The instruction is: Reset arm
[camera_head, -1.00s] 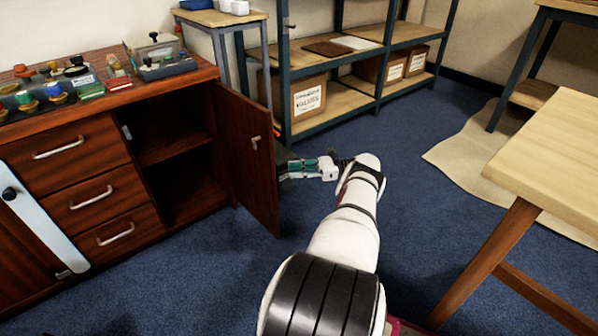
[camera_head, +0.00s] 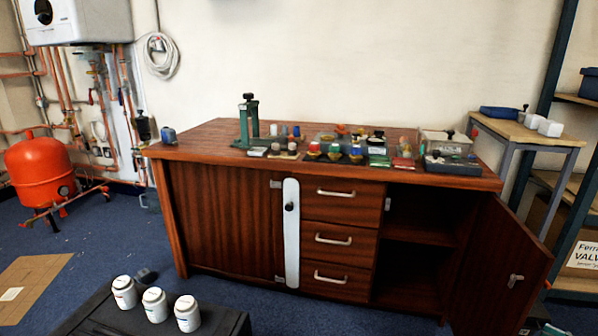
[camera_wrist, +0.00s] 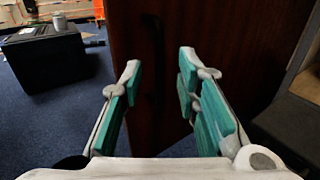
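My gripper (camera_wrist: 158,108) shows in the wrist view with its two green-padded fingers apart and nothing between them. Behind the fingers stands a dark reddish-brown wooden panel, which looks like the open cabinet door (camera_wrist: 150,60). I cannot tell whether a finger touches it. In the head view my arm and gripper are out of the picture. There the cabinet door (camera_head: 503,265) stands open at the right end of the wooden cabinet (camera_head: 228,222), with an empty-looking compartment (camera_head: 422,240) behind it.
Several fittings and a green tool (camera_head: 249,120) stand on the cabinet top. A black case (camera_head: 95,318) with three white jars (camera_head: 155,304) is in front. A red tank (camera_head: 40,170) stands left, a small table (camera_head: 525,132) right.

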